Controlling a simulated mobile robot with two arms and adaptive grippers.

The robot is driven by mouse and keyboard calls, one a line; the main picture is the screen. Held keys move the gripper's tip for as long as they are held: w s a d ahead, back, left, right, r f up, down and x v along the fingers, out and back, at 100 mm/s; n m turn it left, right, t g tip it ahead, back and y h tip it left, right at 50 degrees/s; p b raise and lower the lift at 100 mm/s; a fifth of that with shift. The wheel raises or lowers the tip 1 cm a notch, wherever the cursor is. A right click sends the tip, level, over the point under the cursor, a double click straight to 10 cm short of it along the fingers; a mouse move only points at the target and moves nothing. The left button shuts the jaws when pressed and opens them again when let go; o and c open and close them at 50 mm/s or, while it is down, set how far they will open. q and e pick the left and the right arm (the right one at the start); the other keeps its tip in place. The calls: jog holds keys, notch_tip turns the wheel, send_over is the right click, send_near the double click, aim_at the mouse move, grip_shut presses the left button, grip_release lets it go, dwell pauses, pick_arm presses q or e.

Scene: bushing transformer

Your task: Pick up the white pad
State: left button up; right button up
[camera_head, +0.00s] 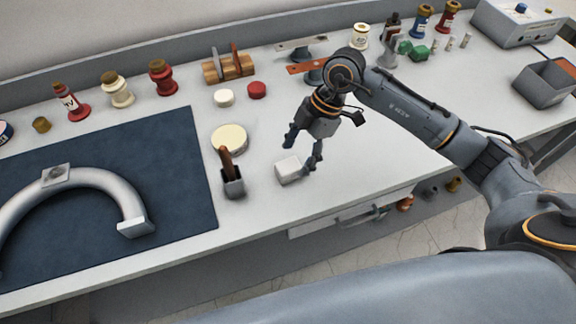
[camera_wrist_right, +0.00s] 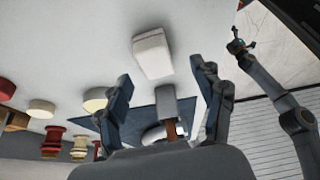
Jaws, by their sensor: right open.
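The white pad (camera_head: 289,170) is a small white block lying on the grey-white workbench (camera_head: 350,150), near its front edge. My right gripper (camera_head: 301,154) is open and empty, pointing down just above the pad, with one finger beside the pad's right side in the head view. In the right wrist view the pad (camera_wrist_right: 152,54) lies ahead of the two spread fingertips of my right gripper (camera_wrist_right: 160,72). My left gripper (camera_wrist_right: 238,44) shows only small and far off in the right wrist view; its fingers are too small to read.
A dark blue mat (camera_head: 110,170) carries a curved grey pipe (camera_head: 95,180). Bench surface right of the pad is clear.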

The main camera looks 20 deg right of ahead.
aim_at(289, 165)
jog(key=shift+a+f+p, duration=0.35)
jog(key=shift+f+p, duration=0.1)
jog(key=shift+f, duration=0.15)
jog(key=x, duration=0.1)
jog(key=p+x, duration=0.1)
jog(key=x, duration=0.1)
jog(key=shift+w+a+f, duration=0.15)
jog(key=shift+w+f, duration=0.05)
jog(key=shift+w, duration=0.15)
jog(key=shift+a+f, duration=0.1)
jog(key=shift+f, duration=0.15)
jog(key=c, duration=0.9)
jog(key=shift+c, duration=1.2)
pick_arm(q)
jog(key=shift+w+d+r, duration=0.1)
jog(key=shift+w+r, duration=0.9)
jog(key=shift+r, duration=0.1)
